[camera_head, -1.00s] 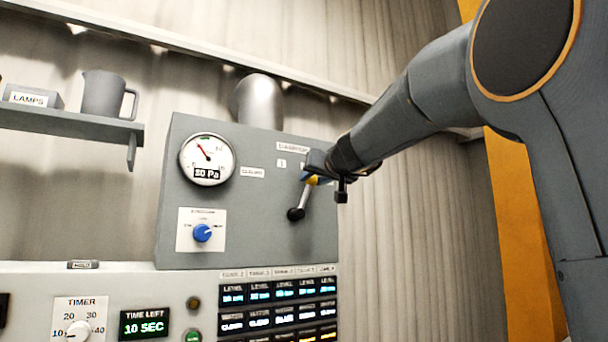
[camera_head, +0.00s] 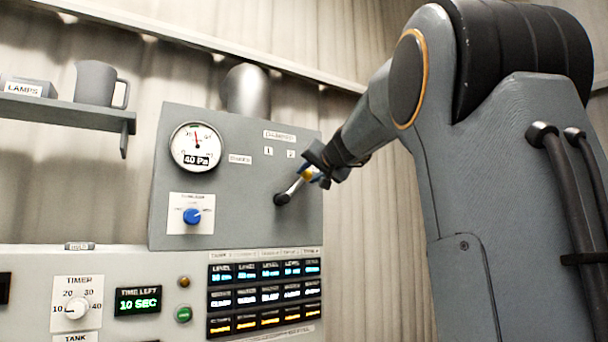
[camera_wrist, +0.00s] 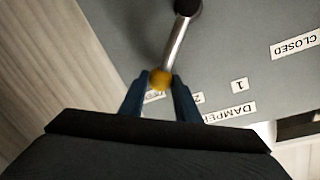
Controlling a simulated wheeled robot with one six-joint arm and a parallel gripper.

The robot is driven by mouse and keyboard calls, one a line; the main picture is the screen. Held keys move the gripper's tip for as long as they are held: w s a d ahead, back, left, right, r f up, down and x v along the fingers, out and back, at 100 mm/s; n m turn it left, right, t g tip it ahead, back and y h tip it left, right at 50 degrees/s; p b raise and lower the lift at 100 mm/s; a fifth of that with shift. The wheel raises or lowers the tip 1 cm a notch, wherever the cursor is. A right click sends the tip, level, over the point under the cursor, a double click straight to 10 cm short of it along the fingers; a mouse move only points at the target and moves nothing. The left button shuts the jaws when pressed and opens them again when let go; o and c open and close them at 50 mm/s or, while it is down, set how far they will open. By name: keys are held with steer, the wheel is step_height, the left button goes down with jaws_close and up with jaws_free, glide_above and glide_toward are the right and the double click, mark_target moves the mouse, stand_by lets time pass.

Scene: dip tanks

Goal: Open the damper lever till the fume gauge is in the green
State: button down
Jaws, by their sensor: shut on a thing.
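The damper lever (camera_head: 290,191) is a metal rod with a dark pivot on the right side of the grey panel. It slants up and to the right from its pivot. In the wrist view the rod (camera_wrist: 178,45) ends in a yellow knob (camera_wrist: 160,80). My gripper (camera_head: 311,173) is shut on this knob, with one blue finger on each side. The fume gauge (camera_head: 196,147) is a round white dial at the panel's upper left. Its display reads 40 Pa, and its red needle points nearly straight up, close to a green mark at the top.
A blue knob (camera_head: 192,216) sits below the gauge. The console below has a timer dial (camera_head: 76,308), a green button (camera_head: 183,314) and rows of displays (camera_head: 264,296). A shelf (camera_head: 70,112) with a mug (camera_head: 97,84) is at the left.

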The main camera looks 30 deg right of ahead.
steer(key=shift+f, duration=0.15)
steer(key=c, duration=1.4)
jaws_free()
steer(key=shift+o, duration=0.2)
steer(key=s+b, duration=0.2)
steer(key=s, duration=0.5)
steer(key=shift+s+a+r+b, duration=0.3)
steer(key=shift+s+a+r, duration=0.05)
steer(key=shift+r, duration=0.05)
